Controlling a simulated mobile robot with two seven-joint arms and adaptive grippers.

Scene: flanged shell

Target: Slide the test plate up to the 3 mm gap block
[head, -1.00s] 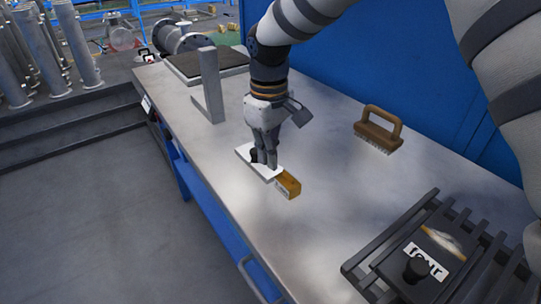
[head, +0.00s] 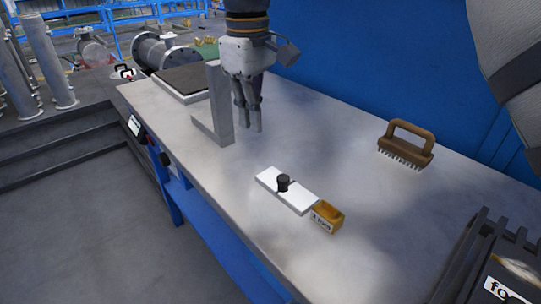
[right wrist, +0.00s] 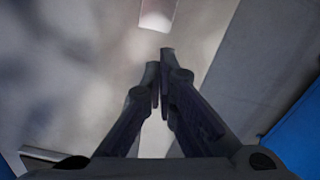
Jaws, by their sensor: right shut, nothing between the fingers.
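The test plate (head: 268,180), a white strip with a black knob (head: 283,183), lies flat on the bench. Its right end is at the gap block (head: 328,216), a small amber block with a white label. The two look touching or nearly so; I cannot tell which at this size. My right gripper (head: 248,128) is shut and empty, above the bench beyond the plate and apart from it. Its closed fingers (right wrist: 160,75) also show in the right wrist view. My left gripper is not in view.
A grey upright bracket (head: 220,105) stands just left of my right gripper. A dark-topped slab (head: 188,83) lies behind it. A wooden-handled brush (head: 406,145) is at the right, and a slatted dark rack (head: 480,255) at the lower right. The bench between plate and brush is clear.

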